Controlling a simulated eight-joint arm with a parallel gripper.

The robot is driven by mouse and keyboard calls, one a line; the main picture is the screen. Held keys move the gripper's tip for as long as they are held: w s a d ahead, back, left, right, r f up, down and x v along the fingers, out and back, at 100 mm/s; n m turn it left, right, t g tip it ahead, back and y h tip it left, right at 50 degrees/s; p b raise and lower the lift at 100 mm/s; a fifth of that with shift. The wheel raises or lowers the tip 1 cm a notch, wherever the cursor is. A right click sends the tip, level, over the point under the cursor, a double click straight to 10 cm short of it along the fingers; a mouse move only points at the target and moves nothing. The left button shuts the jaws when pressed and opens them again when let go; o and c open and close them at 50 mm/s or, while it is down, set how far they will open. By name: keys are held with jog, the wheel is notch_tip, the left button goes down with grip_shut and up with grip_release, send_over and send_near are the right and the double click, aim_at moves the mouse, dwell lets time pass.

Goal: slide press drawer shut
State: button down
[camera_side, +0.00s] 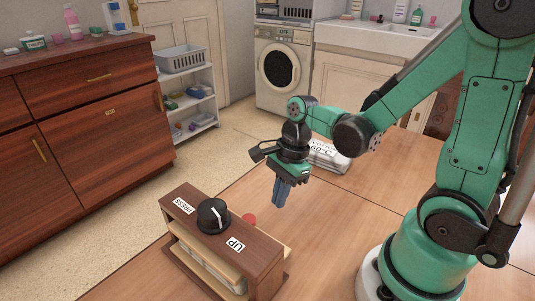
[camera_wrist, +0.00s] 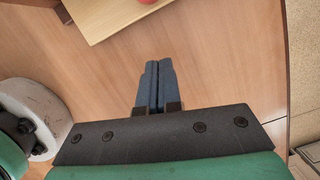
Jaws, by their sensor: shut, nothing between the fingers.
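A small brown wooden cabinet (camera_side: 262,262) stands on the table in the side view, with a black dial and labels reading "PRESS" and "UP" on top. A pale wooden drawer part juts out on its far side; its edge shows in the wrist view (camera_wrist: 98,22). A red round knob (camera_side: 249,219) is on that side, partly hidden by the cabinet. It also shows at the top edge of the wrist view (camera_wrist: 147,1). My gripper (camera_side: 281,205) points down over the table beyond the knob, apart from it. Its blue fingers (camera_wrist: 153,68) are shut and empty.
A white packet with printed text (camera_side: 328,156) lies on the table behind my gripper. A large brown dresser (camera_side: 95,125), a shelf, a washing machine and a sink stand beyond the table.

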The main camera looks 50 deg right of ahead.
notch_tip(320, 180, up, 9)
jog(key=w+a+n+t+h, duration=0.1)
jog(key=n+t, duration=0.5)
jog(key=n, duration=1.5)
jog(key=shift+h, duration=0.9)
jog(key=shift+r, duration=0.1)
